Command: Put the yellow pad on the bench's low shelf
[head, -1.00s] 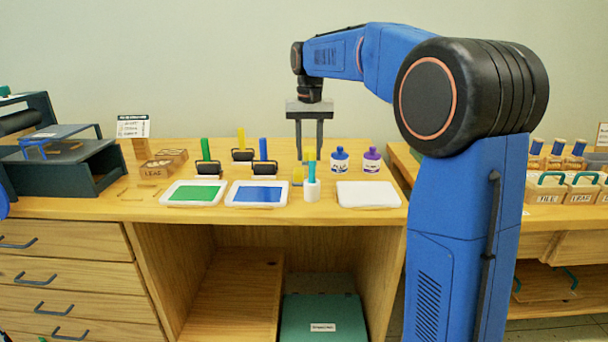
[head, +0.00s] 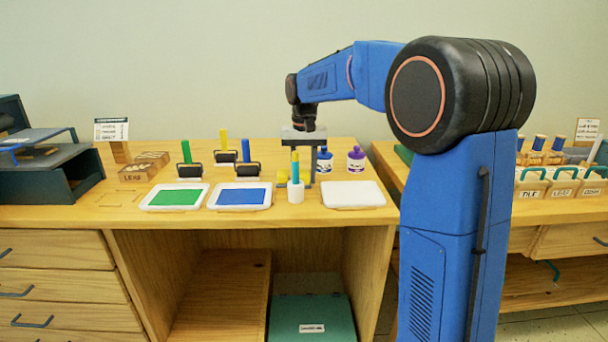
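No pad that I can clearly make out as yellow shows. A small yellow piece (head: 282,190), partly hidden, is just left of the white cup (head: 297,191); I cannot tell what it is. A green pad (head: 174,197) and a blue pad (head: 240,196) lie in white trays on the bench top (head: 120,215). A plain white tray or lid (head: 353,194) lies to their right. The low shelf (head: 215,300) under the bench top is bare wood on the left.
A green box (head: 312,318) fills the right of the lower opening. Rollers (head: 236,168) and bottles (head: 355,158) stand near my gripper. A dark press (head: 45,165) is at left. A second bench (head: 545,208) with stamp blocks is at right.

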